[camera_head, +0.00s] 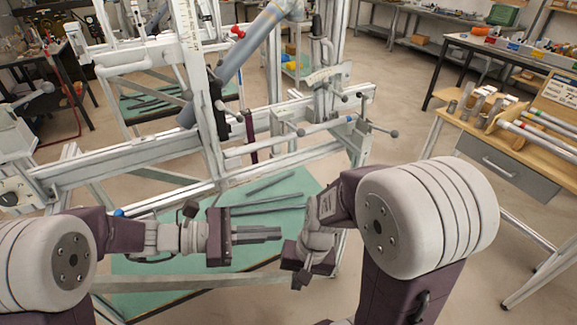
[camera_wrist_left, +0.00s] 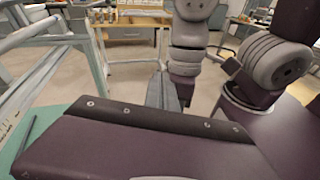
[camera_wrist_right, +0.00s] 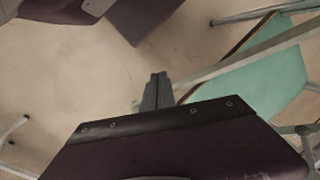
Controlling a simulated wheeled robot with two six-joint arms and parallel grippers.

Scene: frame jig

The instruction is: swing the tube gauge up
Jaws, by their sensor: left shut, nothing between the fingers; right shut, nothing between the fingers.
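The metal frame jig (camera_head: 120,160) stands ahead of me in the head view, with an upright scaled post (camera_head: 194,60) and a slanted grey-blue tube (camera_head: 245,52). A slim horizontal bar with black-knobbed handles (camera_head: 290,136) lies right of the post. I cannot tell for sure which part is the tube gauge. My left gripper (camera_head: 280,234) is shut and empty, pointing right, below and in front of the jig's rail; its fingers also show in the left wrist view (camera_wrist_left: 163,78). My right gripper (camera_head: 297,284) is shut and empty, pointing down; its fingers show in the right wrist view (camera_wrist_right: 157,78). Neither touches the jig.
A green mat (camera_head: 150,285) with dark bars (camera_head: 268,211) lies low under the jig. A wooden workbench (camera_head: 450,115) with tubes and a drawer stands at the right. Bare floor (camera_head: 420,75) lies between jig and bench. The two grippers are close together.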

